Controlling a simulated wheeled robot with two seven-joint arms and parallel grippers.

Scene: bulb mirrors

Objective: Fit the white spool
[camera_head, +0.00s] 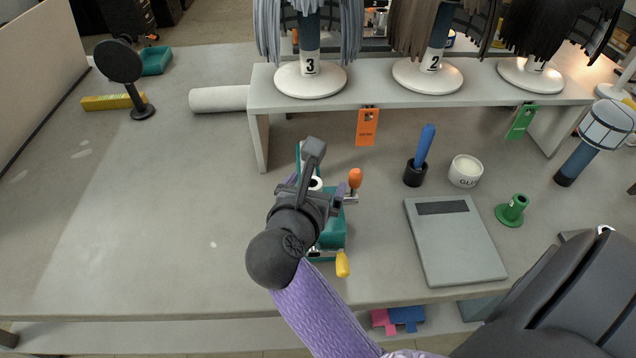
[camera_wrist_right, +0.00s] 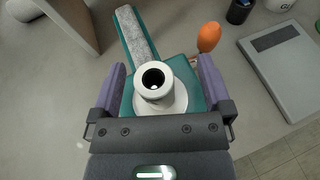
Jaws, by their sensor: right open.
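The white spool (camera_wrist_right: 158,92) stands upright on the teal device (camera_wrist_right: 130,103), its hollow top facing the right wrist camera. In the head view only a small white part of the spool (camera_head: 316,184) shows beside my gripper. My right gripper (camera_head: 320,188) is open above the teal device (camera_head: 333,232). In the wrist view its purple fingers (camera_wrist_right: 162,75) lie on either side of the spool, with gaps between. My right arm hides much of the device. My left gripper is not in view.
An orange knob (camera_head: 355,178) and a yellow handle (camera_head: 343,264) stick out from the device. A raised shelf (camera_head: 400,92) with wig stands runs behind. To the right are a grey scale (camera_head: 455,245), a green flanged piece (camera_head: 512,210) and a glue pot (camera_head: 465,171). The table's left is mostly clear.

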